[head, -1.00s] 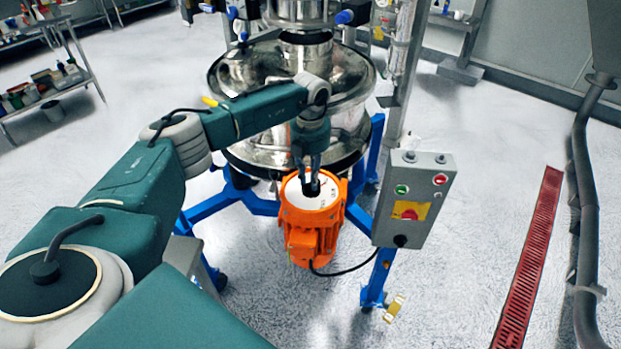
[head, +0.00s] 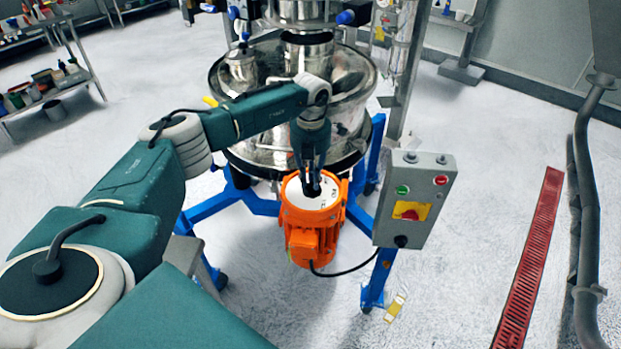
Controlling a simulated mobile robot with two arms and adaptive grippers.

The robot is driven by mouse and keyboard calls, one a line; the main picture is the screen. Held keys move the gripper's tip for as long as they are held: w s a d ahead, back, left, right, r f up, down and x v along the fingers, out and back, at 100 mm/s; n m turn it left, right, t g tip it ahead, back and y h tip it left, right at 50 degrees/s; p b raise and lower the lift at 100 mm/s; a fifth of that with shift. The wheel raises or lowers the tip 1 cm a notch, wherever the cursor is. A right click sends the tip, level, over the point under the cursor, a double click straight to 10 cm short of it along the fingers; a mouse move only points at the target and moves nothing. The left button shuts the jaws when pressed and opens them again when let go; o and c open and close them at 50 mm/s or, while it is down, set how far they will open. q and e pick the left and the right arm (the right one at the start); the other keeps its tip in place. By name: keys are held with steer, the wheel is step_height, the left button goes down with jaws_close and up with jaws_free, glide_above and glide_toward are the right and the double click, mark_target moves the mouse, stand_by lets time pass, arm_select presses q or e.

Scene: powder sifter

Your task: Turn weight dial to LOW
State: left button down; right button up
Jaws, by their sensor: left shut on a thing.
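The weight dial is a white round face (head: 325,197) on top of the orange motor (head: 310,244), with dark marks too small to read. A small dark knob sits near its middle, mostly hidden by my fingers. My left gripper (head: 312,189) points down onto the dial from above and is shut on the knob. Which mark the knob points to cannot be told. My right gripper is not in view.
The steel sifter drum (head: 350,135) stands right behind the motor on a blue frame (head: 250,202). A grey control box (head: 415,200) with buttons and a red-yellow switch stands close on the right. A black cable (head: 350,270) runs from the motor. The floor in front is clear.

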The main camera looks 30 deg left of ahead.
mark_target(311, 182)
arm_select(q)
steer(key=shift+w+r, duration=0.1)
steer(key=c, duration=1.6)
jaws_free()
step_height(311, 182, up, 12)
steer(key=shift+f, duration=0.1)
